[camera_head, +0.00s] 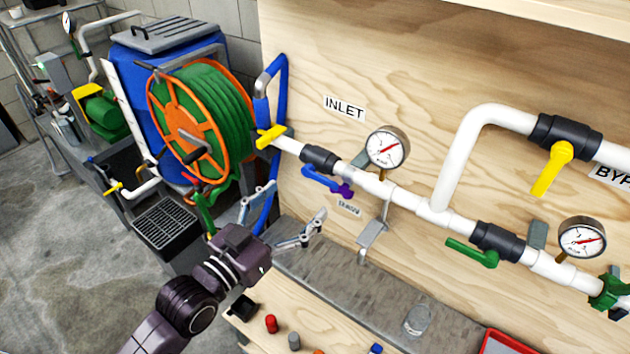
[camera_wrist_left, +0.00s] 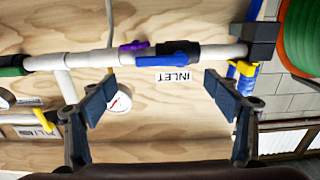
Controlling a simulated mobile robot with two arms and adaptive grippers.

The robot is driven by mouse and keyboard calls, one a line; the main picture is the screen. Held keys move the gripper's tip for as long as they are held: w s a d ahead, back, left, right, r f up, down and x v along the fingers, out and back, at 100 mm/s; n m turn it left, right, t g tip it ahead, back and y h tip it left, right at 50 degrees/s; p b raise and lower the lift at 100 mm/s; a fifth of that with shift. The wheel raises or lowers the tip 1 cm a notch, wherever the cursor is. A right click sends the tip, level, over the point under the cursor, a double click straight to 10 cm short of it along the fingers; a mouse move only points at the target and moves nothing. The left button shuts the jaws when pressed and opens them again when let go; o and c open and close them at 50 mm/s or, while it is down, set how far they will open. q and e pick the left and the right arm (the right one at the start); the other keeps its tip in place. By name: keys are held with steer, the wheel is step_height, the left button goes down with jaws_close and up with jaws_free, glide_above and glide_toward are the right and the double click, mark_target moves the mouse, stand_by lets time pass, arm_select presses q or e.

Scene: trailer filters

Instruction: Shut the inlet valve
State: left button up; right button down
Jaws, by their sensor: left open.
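The INLET label (camera_head: 345,107) is on the plywood wall above the white pipe. Below the label, a black valve body (camera_head: 320,158) sits on the pipe. Its blue lever (camera_head: 318,179) lies roughly along the pipe; it also shows in the left wrist view (camera_wrist_left: 168,61), where the label appears upside down. A small purple handle (camera_head: 346,191) is beside the lever's end. My left gripper (camera_head: 298,200) is open and empty, below and in front of the blue lever and apart from it. In the wrist view the lever appears beyond the gap between the fingers (camera_wrist_left: 160,87). My right gripper is not in view.
A yellow handle (camera_head: 270,136) is at the pipe's left end, near the green hose reel (camera_head: 205,120). A gauge (camera_head: 387,147) stands right of the black valve. A green lever (camera_head: 472,252) and yellow bypass lever (camera_head: 552,168) are further right. A grey ledge (camera_head: 335,283) runs below.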

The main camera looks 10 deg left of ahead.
mark_target(319, 179)
arm_select(q)
steer(key=p+x, duration=0.1)
steer(key=x, duration=0.4)
steer(key=shift+r, duration=0.1)
steer(key=shift+p+x, duration=0.4)
steer(key=shift+x, duration=0.45)
